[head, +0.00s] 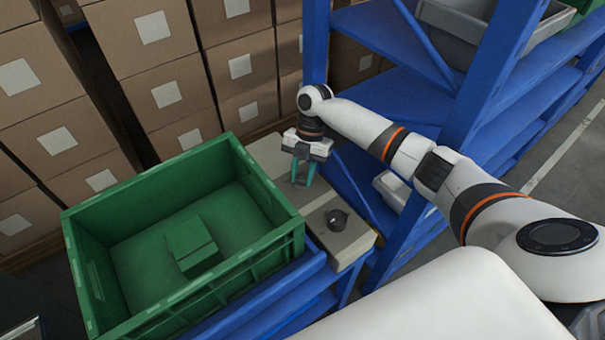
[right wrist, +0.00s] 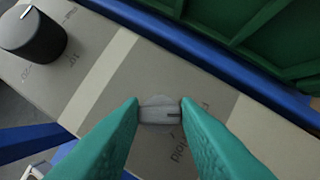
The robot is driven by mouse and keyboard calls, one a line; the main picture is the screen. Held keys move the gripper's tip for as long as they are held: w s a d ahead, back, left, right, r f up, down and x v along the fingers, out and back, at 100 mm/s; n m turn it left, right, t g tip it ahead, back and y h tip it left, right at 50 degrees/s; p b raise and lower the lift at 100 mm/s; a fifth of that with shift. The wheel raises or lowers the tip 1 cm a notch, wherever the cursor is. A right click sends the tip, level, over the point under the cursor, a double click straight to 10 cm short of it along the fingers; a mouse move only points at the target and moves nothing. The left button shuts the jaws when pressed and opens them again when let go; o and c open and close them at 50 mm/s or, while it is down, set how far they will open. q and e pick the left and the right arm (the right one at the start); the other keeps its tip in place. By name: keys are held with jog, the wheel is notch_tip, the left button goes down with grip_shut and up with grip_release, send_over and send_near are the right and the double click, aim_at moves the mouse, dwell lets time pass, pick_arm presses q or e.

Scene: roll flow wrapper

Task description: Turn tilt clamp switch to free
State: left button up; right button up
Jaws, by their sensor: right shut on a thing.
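The tilt clamp switch (right wrist: 160,112) is a small pale grey bar handle on a round base, set in a beige panel (right wrist: 115,85). My right gripper (right wrist: 160,112) has its two teal fingers closed on both ends of the handle. The handle lies nearly level across the right wrist view, with a dark line towards its right end. Partly hidden lettering ending in "old" is printed below right of it, and other lettering starts further right. In the head view my right gripper (head: 303,183) reaches down to the panel; its fingers hide the switch.
A black round knob (head: 337,219) stands on the near part of the panel; it also shows in the right wrist view (right wrist: 32,35). A green crate (head: 255,180) with a green block (head: 190,245) stands left of the panel. A blue rack post (head: 412,235) is close on the right.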

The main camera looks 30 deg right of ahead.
dwell(0.3)
jog(key=o, duration=1)
jog(key=b+v, duration=0.1)
jog(key=v, duration=1.1)
